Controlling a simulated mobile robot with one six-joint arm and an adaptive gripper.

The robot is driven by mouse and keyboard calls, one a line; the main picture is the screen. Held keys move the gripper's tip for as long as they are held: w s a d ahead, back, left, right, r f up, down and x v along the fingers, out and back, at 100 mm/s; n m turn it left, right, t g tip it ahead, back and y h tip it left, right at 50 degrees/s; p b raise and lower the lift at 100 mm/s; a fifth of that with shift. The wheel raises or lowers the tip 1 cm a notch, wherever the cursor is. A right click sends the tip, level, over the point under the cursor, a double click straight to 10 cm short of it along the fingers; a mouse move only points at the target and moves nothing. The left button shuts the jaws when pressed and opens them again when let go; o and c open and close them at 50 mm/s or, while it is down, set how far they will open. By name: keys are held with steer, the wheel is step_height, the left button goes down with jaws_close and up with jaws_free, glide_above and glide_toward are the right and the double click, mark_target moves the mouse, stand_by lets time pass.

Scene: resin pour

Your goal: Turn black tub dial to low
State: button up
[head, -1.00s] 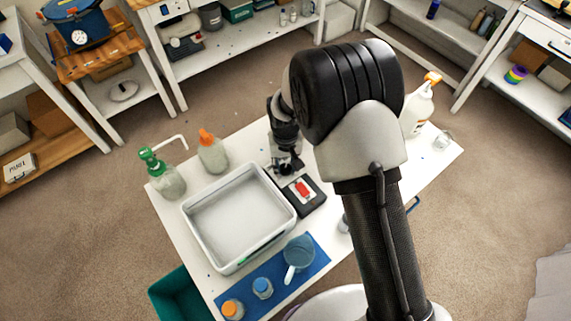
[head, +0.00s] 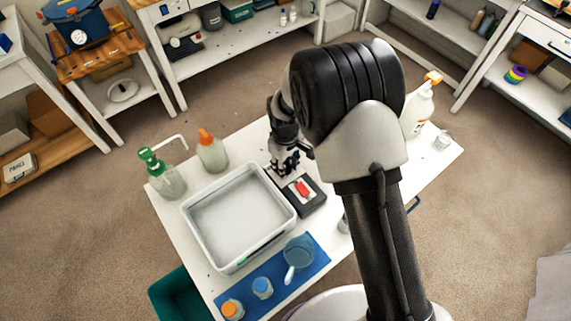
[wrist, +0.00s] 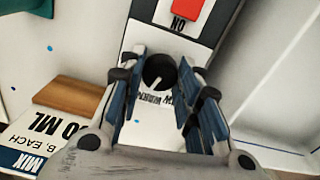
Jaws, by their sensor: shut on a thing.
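The round black dial (wrist: 158,68) sits on a white panel in the wrist view. A white pointer mark on it points to the lower left of that view. My gripper (wrist: 157,74) has its blue-padded fingers on both sides of the dial and is shut on it. Printed lettering beside the dial is partly hidden by a finger; "WARM" can be made out. A red switch (wrist: 187,14) marked "ON" is just beyond.
A white tray (head: 222,266) is close left of the box. A green-topped bottle (head: 168,180) and an orange-topped bottle (head: 212,153) stand behind it. A blue mat (head: 318,262) holds a jug (head: 299,252) and small jars. A white pump bottle (head: 417,110) stands right.

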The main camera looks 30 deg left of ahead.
mark_target(286, 167)
steer(key=n, duration=0.6)
steer(key=shift+n, duration=0.3)
steer(key=n, duration=0.6)
steer(key=shift+n, duration=0.3)
steer(key=o, duration=1.1)
step_height(286, 167, up, 12)
stand_by(0.6)
